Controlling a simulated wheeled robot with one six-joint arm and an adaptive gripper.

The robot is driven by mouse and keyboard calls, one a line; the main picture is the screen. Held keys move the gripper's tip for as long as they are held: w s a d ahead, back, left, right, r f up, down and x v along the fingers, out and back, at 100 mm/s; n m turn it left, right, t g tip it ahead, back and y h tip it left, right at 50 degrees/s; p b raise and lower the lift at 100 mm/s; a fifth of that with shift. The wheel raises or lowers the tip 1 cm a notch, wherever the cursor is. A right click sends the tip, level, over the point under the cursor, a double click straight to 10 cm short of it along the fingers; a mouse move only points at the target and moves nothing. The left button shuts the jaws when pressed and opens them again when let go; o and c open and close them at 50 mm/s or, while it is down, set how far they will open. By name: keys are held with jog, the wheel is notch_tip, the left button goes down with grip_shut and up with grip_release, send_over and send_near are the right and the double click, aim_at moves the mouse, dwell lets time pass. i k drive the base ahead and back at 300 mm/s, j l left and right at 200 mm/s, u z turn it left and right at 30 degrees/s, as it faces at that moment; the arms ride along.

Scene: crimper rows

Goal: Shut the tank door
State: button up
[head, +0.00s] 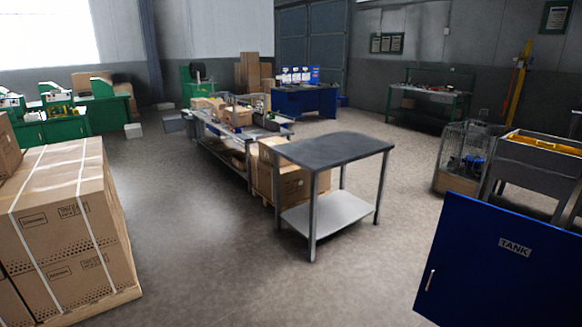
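The blue tank door (490,265) shows at the lower right, with a "TANK" label (515,247) on its face. A pale vertical handle (430,280) sits near its left edge. The door's lower part and right side run out of the picture, so its hinge side and how far it stands open cannot be told. A metal tank-like bin (540,155) on legs stands behind it, with something orange in its top. My gripper is not in view.
A grey-topped table (333,150) with a lower shelf stands in the middle. Strapped cartons on a pallet (70,215) fill the left. A wire cage cart (463,160) stands behind the door. The floor (250,270) between the cartons and door is clear.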

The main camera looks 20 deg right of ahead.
aim_at(487, 266)
jog(key=i+j+z, duration=0.15)
jog(key=i+z, duration=0.25)
jog(key=i+j+z, duration=0.15)
jog(key=z, duration=0.3)
jog(key=i+j+z, duration=0.2)
jog(key=j+z, duration=0.2)
jog(key=i+j+z, duration=0.15)
jog(key=j+z, duration=0.3)
jog(key=i+j+z, duration=0.2)
jog(key=j, duration=0.15)
jog(key=j+z, duration=0.45)
jog(key=j, duration=0.3)
jog(key=j+u, duration=0.2)
jog(key=u, duration=0.25)
jog(key=i+z, duration=0.1)
jog(key=i, duration=0.25)
